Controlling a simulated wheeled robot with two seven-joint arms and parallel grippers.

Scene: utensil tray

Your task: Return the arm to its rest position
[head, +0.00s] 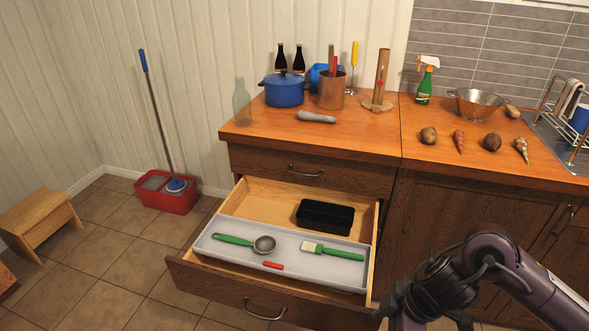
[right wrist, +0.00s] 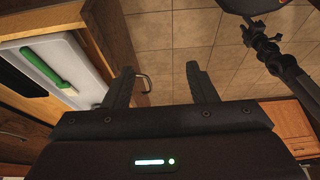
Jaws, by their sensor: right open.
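My right arm comes in from the lower right of the head view, with its gripper low at the bottom edge, right of the open drawer (head: 183,268). In the right wrist view my right gripper (right wrist: 160,85) is open and empty, its two fingers apart over the tiled floor. A grey utensil tray (head: 215,249) lies in the drawer. In it are a green-handled scoop (head: 264,244), a green-handled brush (head: 335,251) and a small red item (head: 273,265). The brush's green handle also shows in the wrist view (right wrist: 42,68). My left gripper is not in view.
A black box (head: 325,217) sits in the drawer behind the tray. The counter (head: 370,135) holds a blue pot (head: 283,91), a copper canister (head: 331,92), a spray bottle (head: 425,82) and a colander (head: 476,104). A red bucket (head: 168,199) and wooden stool (head: 38,220) stand left on the floor.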

